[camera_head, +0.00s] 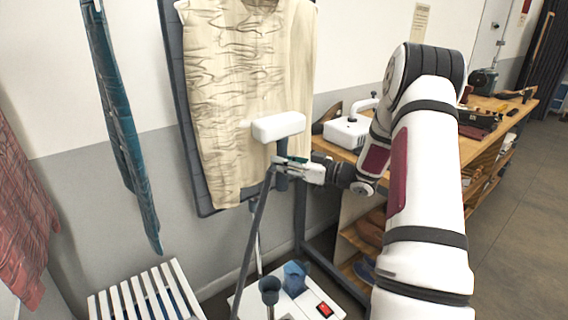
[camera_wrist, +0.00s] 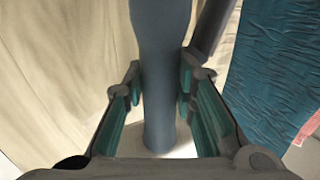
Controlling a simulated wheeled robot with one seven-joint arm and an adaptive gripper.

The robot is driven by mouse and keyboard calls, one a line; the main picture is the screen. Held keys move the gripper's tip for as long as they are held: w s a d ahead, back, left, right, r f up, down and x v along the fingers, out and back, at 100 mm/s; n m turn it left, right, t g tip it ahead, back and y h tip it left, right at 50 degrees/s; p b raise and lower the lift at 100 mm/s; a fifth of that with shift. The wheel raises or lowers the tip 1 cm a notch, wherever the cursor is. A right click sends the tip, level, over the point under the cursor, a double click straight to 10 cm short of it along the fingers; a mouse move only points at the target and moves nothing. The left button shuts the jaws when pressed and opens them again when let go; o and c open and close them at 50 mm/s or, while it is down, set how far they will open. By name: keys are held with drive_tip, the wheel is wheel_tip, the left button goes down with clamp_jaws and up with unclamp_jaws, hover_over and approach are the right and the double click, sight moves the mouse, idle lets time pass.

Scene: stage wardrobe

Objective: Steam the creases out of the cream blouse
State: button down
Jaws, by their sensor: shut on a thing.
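The cream blouse (camera_head: 238,90) hangs on a dark upright board (camera_head: 178,90). Dense creases cover its left and upper middle; the right side looks smoother. My gripper (camera_head: 290,168) is shut on the grey handle of the steamer (camera_head: 278,127), whose white head is upright in front of the blouse's lower right part. Whether the head touches the cloth cannot be told. In the wrist view the gripper's teal pads (camera_wrist: 160,100) close around the grey handle (camera_wrist: 163,60). A dark hose (camera_head: 254,235) runs down from the handle to the white steamer base (camera_head: 318,300) with a red switch.
A teal garment (camera_head: 120,130) and a red garment (camera_head: 22,215) hang at the left. A white slatted stool (camera_head: 145,295) stands below them. A wooden workbench (camera_head: 480,145) with a white appliance (camera_head: 345,131) and tools stands at the right. Floor is open at far right.

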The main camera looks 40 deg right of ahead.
sight(290, 123)
drive_tip(key=shift+r+p, duration=0.65)
drive_tip(key=shift+r, duration=0.45)
drive_tip(key=shift+r, duration=0.1)
drive_tip(key=shift+r+p, duration=1.7)
drive_tip(key=shift+r, duration=0.6)
drive_tip(key=shift+r+p, duration=1.5)
drive_tip(key=shift+r, duration=0.9)
drive_tip(key=shift+r+p, duration=1.3)
drive_tip(key=shift+r, duration=1.15)
